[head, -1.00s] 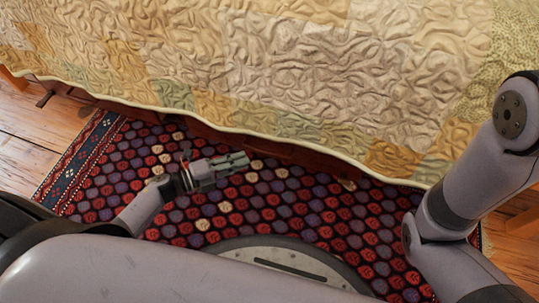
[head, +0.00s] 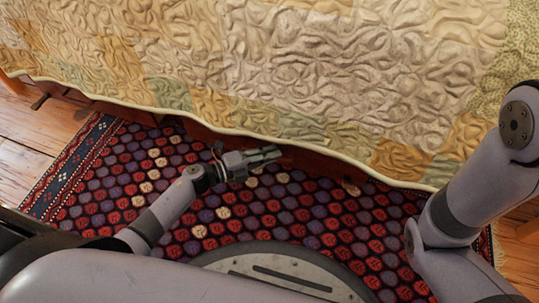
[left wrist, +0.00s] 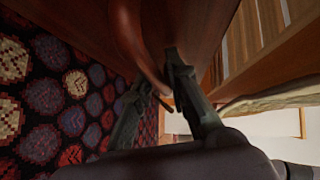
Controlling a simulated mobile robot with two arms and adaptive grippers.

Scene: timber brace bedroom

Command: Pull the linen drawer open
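The linen drawer's red-brown front (head: 205,131) shows only as a strip under the quilt's hem in the head view; most of it is hidden. In the left wrist view the wooden front (left wrist: 85,22) fills the top, with a curved red-brown handle (left wrist: 129,35) on it. My left gripper (head: 280,153) reaches toward the drawer front, low over the rug. In the left wrist view its two fingers (left wrist: 156,68) are apart, with the lower part of the handle between them. I cannot tell whether they touch it. My right gripper is out of view.
A patchwork quilt (head: 300,70) hangs over the bed side above the drawer. A red and dark patterned rug (head: 130,170) covers the floor in front, with wooden boards (head: 30,135) at the left. My right arm stands at the right.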

